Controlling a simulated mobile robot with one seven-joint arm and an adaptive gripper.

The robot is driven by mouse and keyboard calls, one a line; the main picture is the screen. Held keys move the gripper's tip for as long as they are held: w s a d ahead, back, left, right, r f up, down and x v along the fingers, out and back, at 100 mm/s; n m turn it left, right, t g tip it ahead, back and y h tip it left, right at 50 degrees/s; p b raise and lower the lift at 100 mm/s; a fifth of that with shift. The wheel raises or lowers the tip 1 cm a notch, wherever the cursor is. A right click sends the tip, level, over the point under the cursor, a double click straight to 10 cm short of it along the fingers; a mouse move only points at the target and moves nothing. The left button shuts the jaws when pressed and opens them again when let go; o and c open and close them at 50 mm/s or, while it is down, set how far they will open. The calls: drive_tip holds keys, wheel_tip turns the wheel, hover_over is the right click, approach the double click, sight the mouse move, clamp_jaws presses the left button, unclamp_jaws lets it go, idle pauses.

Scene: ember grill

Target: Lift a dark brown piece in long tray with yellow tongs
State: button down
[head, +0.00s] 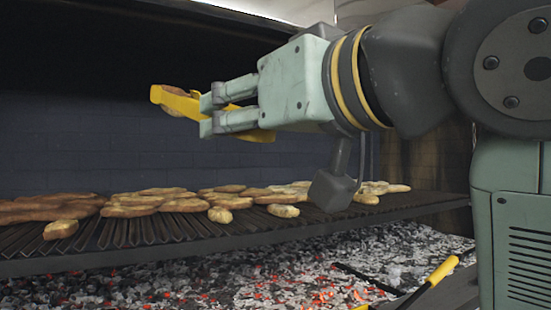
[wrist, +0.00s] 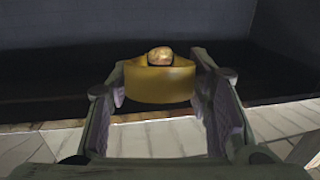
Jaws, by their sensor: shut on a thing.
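My gripper (head: 222,107) is shut on the yellow tongs (head: 178,101) and holds them raised above the grill. The tongs point left in the head view. A brown piece (head: 176,89) shows at the tongs' far end, partly hidden by them. In the wrist view the tongs (wrist: 160,84) sit between my two fingers, and a rounded brown piece (wrist: 160,56) shows just above their yellow band. I cannot tell how firmly the tongs grip the piece. I cannot make out a long tray.
A ribbed grill rack (head: 150,228) below carries many browned pieces (head: 130,210). Glowing coals (head: 250,275) lie under it. A yellow-handled tool (head: 442,270) lies at the lower right. A dark brick wall (head: 80,150) stands behind. The air left of the tongs is clear.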

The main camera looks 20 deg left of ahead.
drive_tip(key=shift+r, duration=0.2)
drive_tip(key=shift+r+p, duration=0.1)
drive_tip(key=shift+p, duration=0.25)
drive_tip(key=g+h+p, duration=0.1)
drive_tip(key=h+p, duration=0.1)
drive_tip(key=p, duration=0.2)
drive_tip(key=g+h+p, duration=0.1)
drive_tip(key=h+p, duration=0.1)
drive_tip(key=p, duration=0.1)
drive_tip(key=g+h+p, duration=0.2)
drive_tip(key=p, duration=0.2)
drive_tip(key=shift+f+p, duration=0.25)
drive_tip(key=shift+p, duration=0.1)
